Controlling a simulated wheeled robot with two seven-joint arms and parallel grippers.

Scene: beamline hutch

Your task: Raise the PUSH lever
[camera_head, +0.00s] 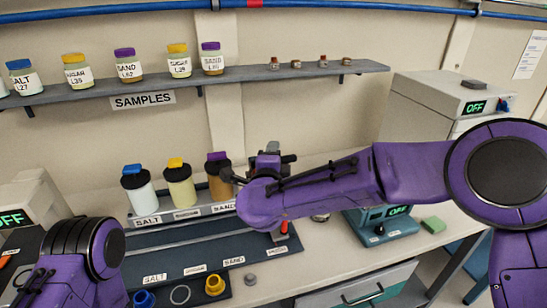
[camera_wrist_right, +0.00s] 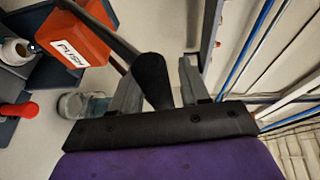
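The PUSH lever shows in the right wrist view as an orange-red block (camera_wrist_right: 72,35) with a white PUSH label, a dark bar and a rounded black handle (camera_wrist_right: 152,82). My right gripper (camera_wrist_right: 158,68) is open, with one finger on each side of this handle. A gap shows between the handle and the right-hand finger; contact on the other side cannot be told. In the head view my right arm reaches in from the right and its wrist hides most of the lever area. My left arm is at the lower left; its gripper fingers are not seen.
Jars (camera_head: 180,187) labelled salt and others stand in a rack left of my right wrist. A shelf (camera_head: 240,75) with sample jars runs above. A teal device (camera_head: 380,226) reading OFF and a green block (camera_head: 433,225) sit to the right. A red knob (camera_wrist_right: 18,110) is near the lever.

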